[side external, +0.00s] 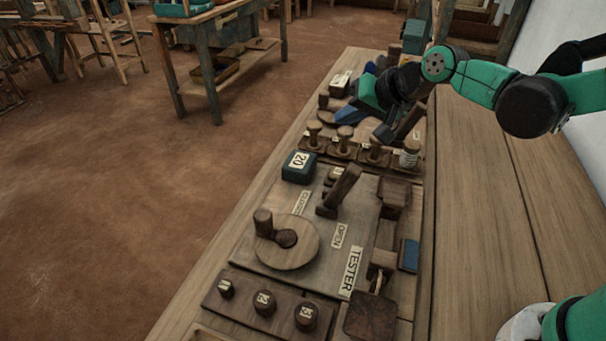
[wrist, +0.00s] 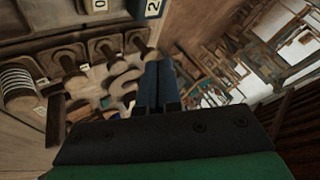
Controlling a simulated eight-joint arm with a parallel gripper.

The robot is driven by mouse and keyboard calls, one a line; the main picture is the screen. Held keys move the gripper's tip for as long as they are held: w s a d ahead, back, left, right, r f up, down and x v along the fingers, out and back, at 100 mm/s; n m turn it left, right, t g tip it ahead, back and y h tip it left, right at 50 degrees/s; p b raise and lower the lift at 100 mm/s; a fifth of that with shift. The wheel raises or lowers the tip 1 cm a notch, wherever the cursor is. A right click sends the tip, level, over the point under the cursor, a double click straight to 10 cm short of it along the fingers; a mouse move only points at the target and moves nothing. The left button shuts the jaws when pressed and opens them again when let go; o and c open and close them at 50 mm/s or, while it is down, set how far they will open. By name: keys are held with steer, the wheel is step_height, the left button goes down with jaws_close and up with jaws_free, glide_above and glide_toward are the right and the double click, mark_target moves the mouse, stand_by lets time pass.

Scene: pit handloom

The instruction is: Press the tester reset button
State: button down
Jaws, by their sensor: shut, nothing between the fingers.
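The tester panel is a wooden board (side external: 274,240) on the bench with a TESTER label (side external: 351,270), an OPEN label (side external: 338,235), a round crank disc (side external: 287,247) and a tilted lever (side external: 341,188). I cannot make out which part is the reset button. Several dark round knobs, including one marked 12 (side external: 264,303), stand on a strip at the near end. My gripper (side external: 341,117) is beyond the panel, over the far part of the bench. In the wrist view its blue fingers (wrist: 157,70) are together, with nothing seen between them.
A row of wooden pegs (side external: 344,140) and a blue block marked 20 (side external: 299,166) stand between my gripper and the panel. Pegs (wrist: 105,50) and a white-wound spool (wrist: 20,82) also show in the wrist view. The bench's right side (side external: 480,200) is clear.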

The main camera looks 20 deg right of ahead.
mark_target(333, 170)
steer(key=shift+f, duration=4.3)
steer(key=shift+f, duration=0.1)
steer(key=shift+f, duration=0.35)
steer(key=shift+f, duration=0.55)
steer(key=shift+r, duration=1)
steer(key=shift+r, duration=2.5)
steer(key=shift+s, duration=0.1)
